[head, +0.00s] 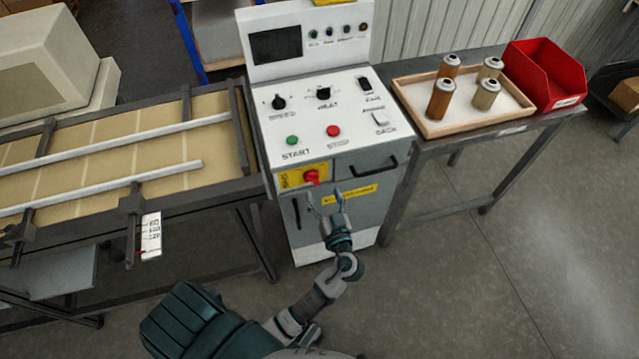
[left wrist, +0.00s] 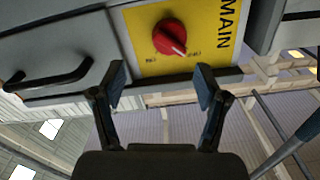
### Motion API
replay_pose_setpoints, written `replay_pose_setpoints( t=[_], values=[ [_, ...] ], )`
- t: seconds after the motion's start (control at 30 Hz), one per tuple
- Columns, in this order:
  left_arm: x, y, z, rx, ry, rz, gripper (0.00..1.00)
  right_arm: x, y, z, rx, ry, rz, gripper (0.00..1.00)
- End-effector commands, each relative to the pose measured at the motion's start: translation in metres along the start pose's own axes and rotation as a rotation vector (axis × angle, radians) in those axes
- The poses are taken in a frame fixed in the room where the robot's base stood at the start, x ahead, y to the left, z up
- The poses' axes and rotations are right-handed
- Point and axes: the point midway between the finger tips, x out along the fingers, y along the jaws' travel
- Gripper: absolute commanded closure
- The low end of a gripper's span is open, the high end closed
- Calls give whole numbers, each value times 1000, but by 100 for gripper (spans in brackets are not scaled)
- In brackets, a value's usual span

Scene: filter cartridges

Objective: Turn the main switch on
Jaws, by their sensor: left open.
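The main switch is a red rotary knob (head: 312,177) on a yellow plate (head: 293,180) at the front of the control cabinet. The knob (left wrist: 169,37) is large in the left wrist view, where the plate reads MAIN, ON and OFF. A pale mark on the knob points towards the OFF lettering. My left gripper (head: 325,198) is open and empty, just below and slightly right of the knob in the head view. In the left wrist view its spread fingertips (left wrist: 160,82) are apart from the knob, which lies beyond the gap between them. My right gripper is not in view.
The cabinet's black drawer handle (head: 374,168) sticks out right of the switch; another handle (head: 296,212) is below. A conveyor (head: 90,150) stands left. A wooden tray (head: 425,130) with several cartridges and a red bin (head: 545,75) are on the right table.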

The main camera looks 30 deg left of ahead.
Motion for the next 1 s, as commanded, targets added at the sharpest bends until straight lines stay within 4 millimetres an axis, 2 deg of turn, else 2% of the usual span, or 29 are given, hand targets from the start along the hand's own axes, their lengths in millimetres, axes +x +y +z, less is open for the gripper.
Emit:
replay_pose_setpoints(
  t=[0.1, 0.23, 0.6, 0.63, 0.8, 0.9, 1.0],
  values=[
    [25, -4, 1, -3, -1, -1, 26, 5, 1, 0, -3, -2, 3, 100],
    [41, -4, 2, -5, -4, 1, 26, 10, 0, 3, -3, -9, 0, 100],
    [39, 2, -2, 4, 5, -1, 26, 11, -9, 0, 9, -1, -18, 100],
    [39, 2, -2, 4, 5, -1, 29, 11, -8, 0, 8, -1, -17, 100],
    [42, 0, 0, 0, 1, 1, 71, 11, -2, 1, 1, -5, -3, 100],
    [44, 0, 2, -1, -3, 5, 93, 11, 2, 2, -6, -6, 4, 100],
    [46, -1, 4, -2, -7, 7, 99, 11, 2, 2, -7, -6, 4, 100]
  ],
)
